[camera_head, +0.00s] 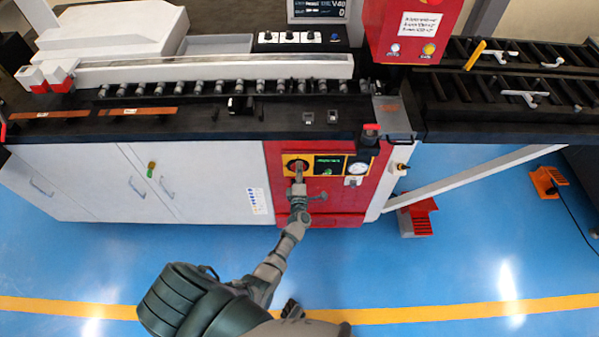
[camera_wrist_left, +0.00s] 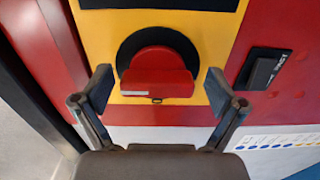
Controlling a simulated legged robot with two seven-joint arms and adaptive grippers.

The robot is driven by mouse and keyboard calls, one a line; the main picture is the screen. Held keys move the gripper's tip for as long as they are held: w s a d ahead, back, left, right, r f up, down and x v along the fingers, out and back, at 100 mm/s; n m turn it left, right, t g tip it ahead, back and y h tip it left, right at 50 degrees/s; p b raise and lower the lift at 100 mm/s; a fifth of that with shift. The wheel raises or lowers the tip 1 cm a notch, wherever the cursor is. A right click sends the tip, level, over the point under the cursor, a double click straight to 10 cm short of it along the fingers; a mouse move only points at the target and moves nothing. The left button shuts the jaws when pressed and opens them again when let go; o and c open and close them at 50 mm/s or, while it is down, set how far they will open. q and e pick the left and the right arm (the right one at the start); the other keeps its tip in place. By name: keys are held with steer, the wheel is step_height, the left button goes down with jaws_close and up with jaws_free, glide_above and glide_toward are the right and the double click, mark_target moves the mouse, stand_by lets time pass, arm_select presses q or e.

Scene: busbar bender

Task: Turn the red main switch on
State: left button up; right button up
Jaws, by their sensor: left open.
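The red main switch (camera_wrist_left: 157,74) is a rotary knob with a black ring on a yellow plate (camera_wrist_left: 205,30). In the left wrist view its grip bar lies crosswise, with a pale mark near its left end. My left gripper (camera_wrist_left: 159,88) is open, with one finger on each side of the knob and visible gaps to it. In the head view the left gripper (camera_head: 299,177) is in front of the yellow plate on the machine's red panel (camera_head: 282,205) and hides part of the switch. My right gripper is not in view.
Beside the switch are a small green-lit display (camera_head: 328,166) and a round gauge (camera_head: 358,168). A black rocker switch (camera_wrist_left: 263,69) is on the red panel. White cabinet doors (camera_head: 90,180) stand to the left. The blue floor (camera_head: 450,240) in front is mostly clear.

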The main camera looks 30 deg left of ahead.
arm_select(q)
steer(key=v, duration=1.1)
steer(key=shift+s+d, duration=0.3)
steer(key=shift+d, duration=0.05)
steer(key=shift+f, duration=0.2)
steer(key=s+d+f+m+g+h, duration=0.3)
steer(key=s+d+f+m+h, duration=0.25)
steer(key=f+m, duration=0.4)
steer(key=s+d+f+m+g+h, duration=0.3)
steer(key=s+d+f+m+h, duration=0.25)
steer(key=f+m, duration=0.35)
steer(key=s+a+f+m+g, duration=0.1)
steer(key=s+f+m+g, duration=0.3)
steer(key=s, duration=0.7)
steer(key=s+a+f+m+g+y, duration=0.1)
steer(key=s+a+f+m+g, duration=0.1)
steer(key=s+f, duration=0.5)
steer(key=s+m+g, duration=0.1)
steer(key=s, duration=0.3)
steer(key=shift+s+f+m+g+y, duration=0.2)
steer(key=shift+f+m+g+y, duration=0.1)
steer(key=shift+m+g, duration=0.1)
